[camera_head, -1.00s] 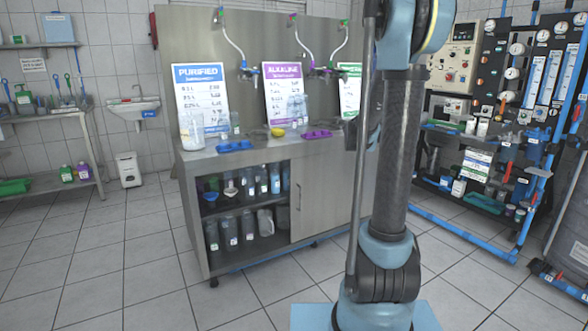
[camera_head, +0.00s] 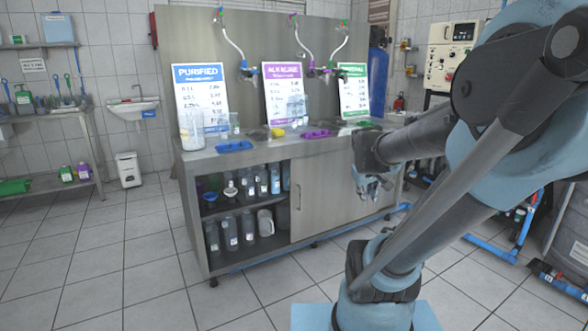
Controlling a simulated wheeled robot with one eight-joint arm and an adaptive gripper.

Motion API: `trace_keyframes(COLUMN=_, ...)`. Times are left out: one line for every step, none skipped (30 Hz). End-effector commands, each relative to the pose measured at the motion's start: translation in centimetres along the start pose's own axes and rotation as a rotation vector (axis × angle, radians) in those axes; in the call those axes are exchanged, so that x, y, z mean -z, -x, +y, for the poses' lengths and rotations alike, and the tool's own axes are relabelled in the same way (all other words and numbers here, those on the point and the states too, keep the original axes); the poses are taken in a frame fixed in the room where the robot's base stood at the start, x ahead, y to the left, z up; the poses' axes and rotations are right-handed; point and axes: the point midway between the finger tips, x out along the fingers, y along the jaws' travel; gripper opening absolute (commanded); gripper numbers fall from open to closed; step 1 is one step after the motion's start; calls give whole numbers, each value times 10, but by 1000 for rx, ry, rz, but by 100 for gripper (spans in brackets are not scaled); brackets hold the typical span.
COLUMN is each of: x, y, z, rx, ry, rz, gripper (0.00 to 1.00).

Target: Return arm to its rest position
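My arm (camera_head: 450,190) is bent and leans to the right, its big light-blue joint at the upper right. The forearm reaches back to the left, toward the front of the steel counter. My gripper (camera_head: 373,186) hangs from its end, pointing down in front of the counter's right cabinet panel. It is small and partly shaded, so the gap between its fingers is unclear. I see nothing clearly held in it.
A pipe and gauge rack is partly hidden behind my arm. The tiled floor (camera_head: 110,255) at left is clear.

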Motion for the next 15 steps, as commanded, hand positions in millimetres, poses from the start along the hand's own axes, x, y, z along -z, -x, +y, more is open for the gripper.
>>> trace_keyframes(x=-18, y=2, z=-11, rx=26, ry=-29, rz=-25, gripper=17)
trace_keyframes(x=-28, y=4, z=-17, rx=42, ry=-46, rz=-41, gripper=17)
trace_keyframes(x=-41, y=5, z=-25, rx=64, ry=-72, rz=-62, gripper=17)
trace_keyframes(x=-51, y=7, z=-32, rx=80, ry=-89, rz=-80, gripper=17)
trace_keyframes(x=-61, y=8, z=-38, rx=96, ry=-108, rz=-96, gripper=17)
trace_keyframes(x=-74, y=10, z=-46, rx=116, ry=-130, rz=-119, gripper=17)
trace_keyframes(x=-83, y=11, z=-53, rx=132, ry=-147, rz=-136, gripper=17)
trace_keyframes(x=-92, y=12, z=-58, rx=146, ry=-162, rz=-152, gripper=17)
trace_keyframes(x=-103, y=13, z=-66, rx=164, ry=-181, rz=-172, gripper=17)
trace_keyframes(x=-110, y=14, z=-71, rx=176, ry=-194, rz=-188, gripper=17)
trace_keyframes(x=-117, y=15, z=-76, rx=187, ry=-206, rz=-201, gripper=17)
trace_keyframes(x=-125, y=16, z=-82, rx=201, ry=-221, rz=-218, gripper=17)
trace_keyframes(x=-130, y=17, z=-85, rx=209, ry=-229, rz=-228, gripper=17)
trace_keyframes(x=-135, y=17, z=-89, rx=217, ry=-237, rz=-238, gripper=17)
trace_keyframes(x=-140, y=18, z=-92, rx=226, ry=-246, rz=-248, gripper=17)
